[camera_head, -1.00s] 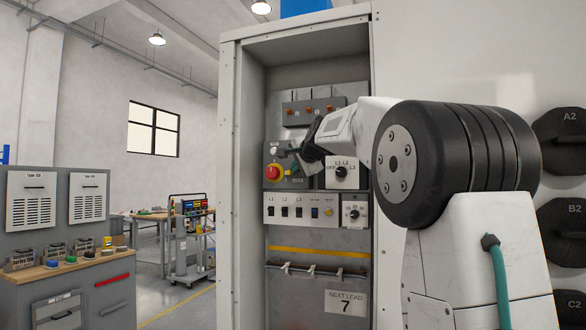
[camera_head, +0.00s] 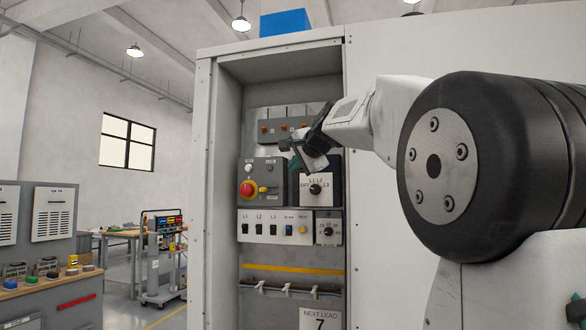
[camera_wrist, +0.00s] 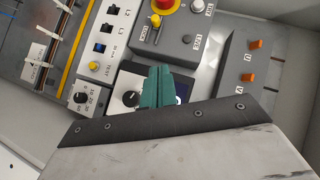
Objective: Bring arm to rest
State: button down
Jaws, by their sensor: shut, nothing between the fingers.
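My arm stands at the right of the head view, and my gripper (camera_head: 290,152) reaches in front of the open cabinet (camera_head: 205,200). In the wrist view my gripper (camera_wrist: 158,88) shows as two teal fingers pressed together with nothing between them. Behind it in the wrist view is the panel with a black rotary knob (camera_wrist: 130,98), partly covered by the fingers. In the head view that selector knob (camera_head: 315,189) sits below my gripper. The gripper appears apart from the panel, though the exact gap is hard to tell.
A red emergency button (camera_head: 247,189) and a row of switches (camera_head: 262,228) are on the cabinet panel. Cabinet side walls flank the arm. A grey workbench (camera_head: 60,310) and a cart (camera_head: 163,265) stand at the left, with open floor between.

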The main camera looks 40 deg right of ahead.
dwell(0.4)
jog(key=s+a+f+n+g+y, duration=0.1)
jog(key=s+a+f+n+g, duration=0.15)
jog(key=f, duration=0.45)
jog(key=s+a+f+n+g+y, duration=0.1)
jog(key=s+a+f+n+g, duration=0.2)
jog(key=f, duration=0.4)
jog(key=s+a+f+n+g+y, duration=0.1)
jog(key=s+a+f+n, duration=0.2)
jog(key=f, duration=0.4)
jog(key=s+a+f+n+g, duration=0.3)
jog(key=s+a+f, duration=0.6)
jog(key=s, duration=0.3)
jog(key=s+a+f+n+g, duration=0.3)
jog(key=s+a+f+n, duration=0.2)
jog(key=s+a+f, duration=0.4)
jog(key=shift+s+a+f+y, duration=0.3)
jog(key=shift+s+a+f, duration=0.1)
jog(key=shift+s+f, duration=1.5)
jog(key=shift+s+r+n, duration=0.25)
